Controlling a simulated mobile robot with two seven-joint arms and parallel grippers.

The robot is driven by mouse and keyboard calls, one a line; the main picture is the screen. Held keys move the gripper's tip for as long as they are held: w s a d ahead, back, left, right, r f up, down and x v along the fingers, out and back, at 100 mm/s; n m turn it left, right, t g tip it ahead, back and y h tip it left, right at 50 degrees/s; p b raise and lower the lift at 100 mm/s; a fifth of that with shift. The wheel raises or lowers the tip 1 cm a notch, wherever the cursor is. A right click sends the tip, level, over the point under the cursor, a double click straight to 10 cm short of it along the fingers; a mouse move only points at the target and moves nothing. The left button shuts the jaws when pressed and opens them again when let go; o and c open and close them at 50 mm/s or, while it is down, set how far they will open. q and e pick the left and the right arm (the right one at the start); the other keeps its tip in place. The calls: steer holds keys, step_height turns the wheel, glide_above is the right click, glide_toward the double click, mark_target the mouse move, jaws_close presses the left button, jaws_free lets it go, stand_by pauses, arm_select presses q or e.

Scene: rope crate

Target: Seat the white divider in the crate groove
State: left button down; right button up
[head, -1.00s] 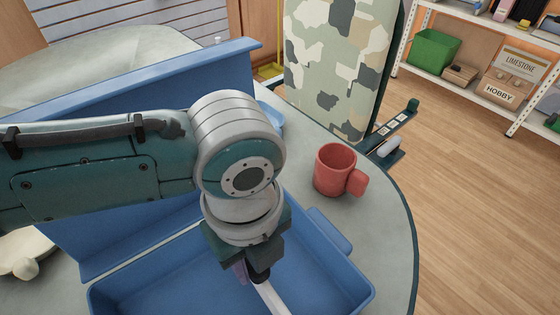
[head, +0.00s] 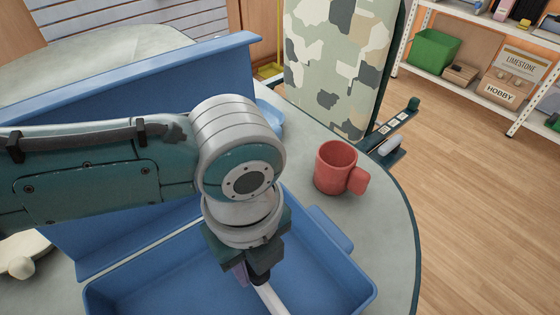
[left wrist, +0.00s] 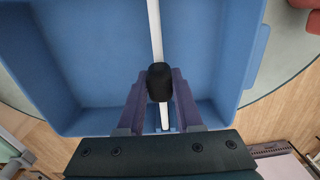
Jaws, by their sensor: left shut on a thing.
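The blue crate (head: 325,250) stands open on the table, and its inside also fills much of the left wrist view (left wrist: 90,60). My left gripper (head: 258,274) is over the crate, pointing down. Its purple fingers (left wrist: 160,95) are shut on the white divider (left wrist: 154,25), with a black rounded piece between them. The divider shows as a thin white strip seen edge-on, running along the crate's middle towards the near wall. In the head view only a short white piece (head: 272,299) shows below the gripper. The groove and the divider's lower edge are hidden. My right gripper is not in view.
A tall blue panel (head: 150,78) stands behind the crate. A red mug (head: 334,167) stands on the table right of the crate, close to the table's curved edge. A camouflage-patterned chair back (head: 335,65) is beyond. My left arm covers part of the crate.

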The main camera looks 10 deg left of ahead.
arm_select(q)
steer(key=shift+f, duration=0.15)
steer(key=c, duration=0.5)
jaws_free()
step_height(320, 180, up, 10)
steer(key=shift+p, duration=1.25)
